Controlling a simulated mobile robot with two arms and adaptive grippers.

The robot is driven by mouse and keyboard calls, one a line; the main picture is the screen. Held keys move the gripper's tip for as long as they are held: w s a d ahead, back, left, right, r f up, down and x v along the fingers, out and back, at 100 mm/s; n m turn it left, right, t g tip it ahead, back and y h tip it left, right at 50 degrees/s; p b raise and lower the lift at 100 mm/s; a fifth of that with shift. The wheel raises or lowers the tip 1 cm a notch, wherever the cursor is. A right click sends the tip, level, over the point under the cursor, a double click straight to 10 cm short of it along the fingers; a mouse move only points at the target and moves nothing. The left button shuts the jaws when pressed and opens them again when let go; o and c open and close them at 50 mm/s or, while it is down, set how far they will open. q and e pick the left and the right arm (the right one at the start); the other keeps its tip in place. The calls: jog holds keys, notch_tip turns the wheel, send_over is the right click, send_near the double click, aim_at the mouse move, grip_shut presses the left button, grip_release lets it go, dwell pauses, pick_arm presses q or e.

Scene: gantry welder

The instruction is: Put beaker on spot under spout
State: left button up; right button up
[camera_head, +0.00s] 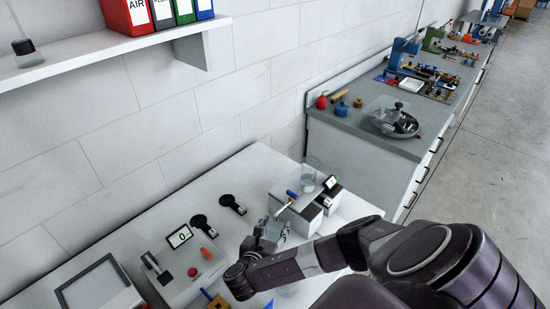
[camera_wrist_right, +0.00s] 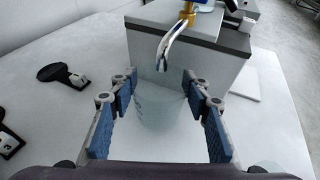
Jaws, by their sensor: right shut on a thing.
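My right gripper (camera_head: 272,231) is at the front of a grey-and-white box-shaped dispenser (camera_head: 312,205). In the right wrist view its blue-padded fingers (camera_wrist_right: 160,110) stand on both sides of a clear glass beaker (camera_wrist_right: 160,104), shut on it. The beaker looks upright. The curved metal spout (camera_wrist_right: 172,42) comes off a brass fitting on the dispenser and ends just above and beyond the beaker's rim. The spot under the spout cannot be made out; the beaker and fingers cover that area. My left gripper is not in view.
Another clear glass vessel (camera_head: 310,173) is by the dispenser's top. A device with a display (camera_head: 179,236) and red button stands nearer.

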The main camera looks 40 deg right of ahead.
jog(key=shift+d+f, duration=0.15)
jog(key=shift+f, duration=0.45)
jog(key=shift+f, duration=0.2)
jog(key=o, duration=1.1)
